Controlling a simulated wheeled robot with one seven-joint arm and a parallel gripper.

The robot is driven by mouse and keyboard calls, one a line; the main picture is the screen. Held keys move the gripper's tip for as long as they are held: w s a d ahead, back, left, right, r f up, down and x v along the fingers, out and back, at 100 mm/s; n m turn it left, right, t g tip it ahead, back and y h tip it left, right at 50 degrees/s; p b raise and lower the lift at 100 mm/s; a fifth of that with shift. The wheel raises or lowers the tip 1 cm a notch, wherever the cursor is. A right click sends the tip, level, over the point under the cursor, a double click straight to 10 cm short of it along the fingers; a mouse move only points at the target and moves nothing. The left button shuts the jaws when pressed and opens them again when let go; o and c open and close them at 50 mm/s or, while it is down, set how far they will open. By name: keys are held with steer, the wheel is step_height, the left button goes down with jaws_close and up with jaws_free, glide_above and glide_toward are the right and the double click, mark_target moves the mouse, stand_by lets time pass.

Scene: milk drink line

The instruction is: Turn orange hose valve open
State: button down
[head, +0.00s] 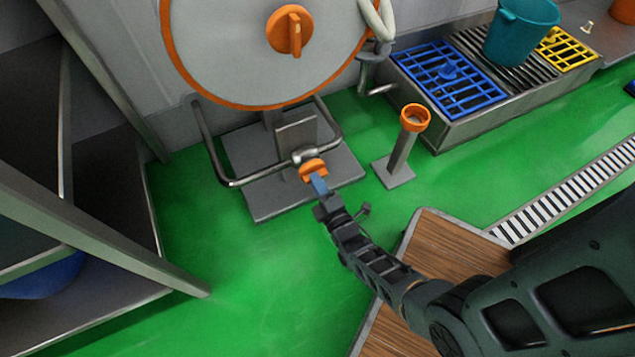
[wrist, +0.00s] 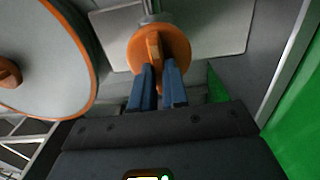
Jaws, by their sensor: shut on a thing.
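The orange hose valve (head: 312,170) is a round orange knob at the front of the metal pipe frame, below the hose reel. In the wrist view the valve (wrist: 177,50) shows as an orange disc with a raised grip bar across its middle. My gripper (head: 319,184) reaches it from the lower right. In the wrist view my gripper's two blue fingers (wrist: 159,82) are shut on the grip bar, one on each side. The fingertips hide part of the bar's lower end.
The grey reel disc (head: 240,45) with orange rim and knob stands above the valve. An orange-topped post (head: 400,150) stands to the right. A metal trough (head: 455,132) with blue and yellow grates holds a teal bucket (head: 520,30). Shelves (head: 120,215) are at left; green floor is clear between.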

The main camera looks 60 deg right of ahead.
steer(key=shift+w+a, duration=0.1)
steer(key=c, duration=1.1)
jaws_free()
steer(key=shift+c, duration=0.2)
steer(key=p+v, duration=0.1)
steer(key=v, duration=0.6)
steer(key=shift+s+a, duration=0.15)
steer(key=shift+s, duration=0.25)
